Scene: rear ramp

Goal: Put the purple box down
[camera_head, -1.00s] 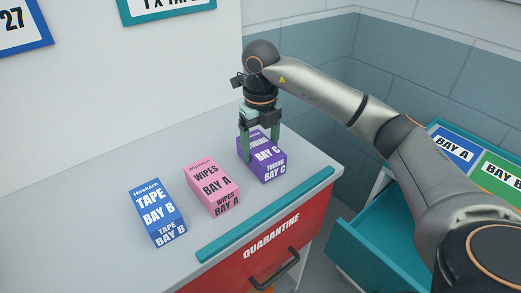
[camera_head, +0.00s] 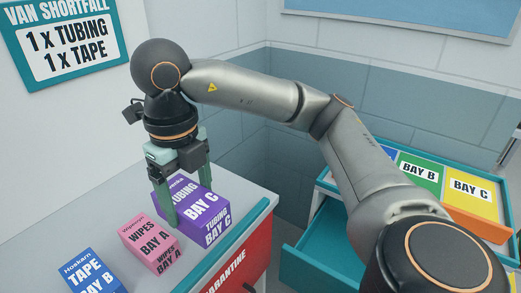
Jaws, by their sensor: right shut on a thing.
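The purple box (camera_head: 212,216), labelled "TUBING BAY C", is in my right gripper (camera_head: 188,203) on the left side of the head view. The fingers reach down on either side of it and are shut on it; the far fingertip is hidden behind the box. The box is upright and looks raised a little above the grey counter (camera_head: 240,192), near its teal front edge; its underside is hidden. My left gripper is not in view.
A pink "WIPES BAY A" box (camera_head: 150,246) and a blue "TAPE BAY B" box (camera_head: 92,275) stand to the left on the counter. At right, an open teal drawer (camera_head: 318,262) lies below a unit with a green "BAY B" panel (camera_head: 418,173) and an orange-yellow "BAY C" panel (camera_head: 470,192).

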